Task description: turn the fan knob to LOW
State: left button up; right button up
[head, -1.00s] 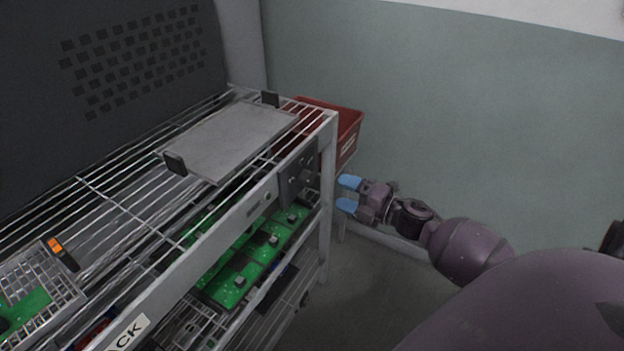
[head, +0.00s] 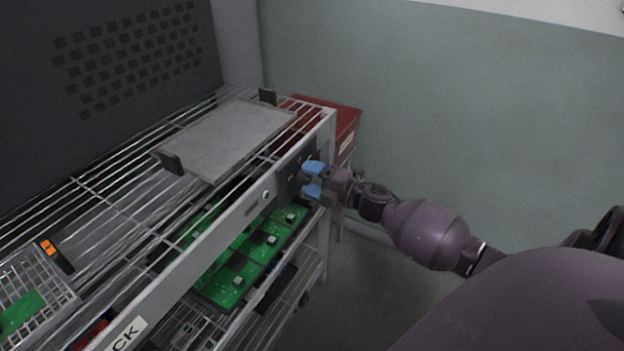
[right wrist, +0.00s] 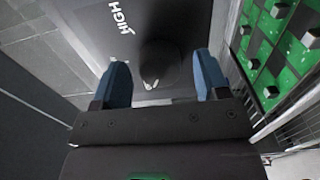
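The fan knob (right wrist: 162,66) is a dark round knob with a small white mark on its near edge, on a dark panel. The word HIGH (right wrist: 119,16) is printed on the panel beside it; no LOW label is readable. In the head view the panel (head: 287,178) is at the rack's right corner. My right gripper (head: 312,180) is at the panel, its blue fingers hiding the knob there. In the right wrist view the fingers are open, one on each side of the knob, with gaps visible. My left gripper is not in view.
The wire rack (head: 205,254) holds a grey tray (head: 225,140) on top and green circuit boards (head: 231,276) below. A red bin (head: 345,125) stands behind its right corner. Open floor and a plain wall lie to the right.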

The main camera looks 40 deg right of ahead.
jog(key=c, duration=0.9)
jog(key=shift+o, duration=0.2)
jog(key=shift+r+m+p, duration=0.2)
jog(key=shift+m+p, duration=0.35)
jog(key=shift+m, duration=0.15)
jog(key=shift+r+m+p, duration=0.1)
jog(key=shift+m+p, duration=0.4)
jog(key=shift+m, duration=0.2)
jog(key=m+p, duration=0.2)
jog(key=m, duration=0.2)
jog(key=shift+m+p, duration=0.3)
jog(key=shift+p, duration=0.05)
jog(key=m+p, duration=0.1)
jog(key=m, duration=0.2)
jog(key=shift+f+m+p, duration=0.2)
jog(key=shift+m+p, duration=0.15)
jog(key=shift+m, duration=0.05)
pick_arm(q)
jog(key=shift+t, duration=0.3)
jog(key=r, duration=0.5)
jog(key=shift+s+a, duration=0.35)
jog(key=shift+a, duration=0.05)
pick_arm(e)
jog(key=shift+m, duration=0.3)
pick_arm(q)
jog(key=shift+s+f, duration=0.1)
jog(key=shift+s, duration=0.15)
pick_arm(e)
jog(key=shift+f, duration=0.1)
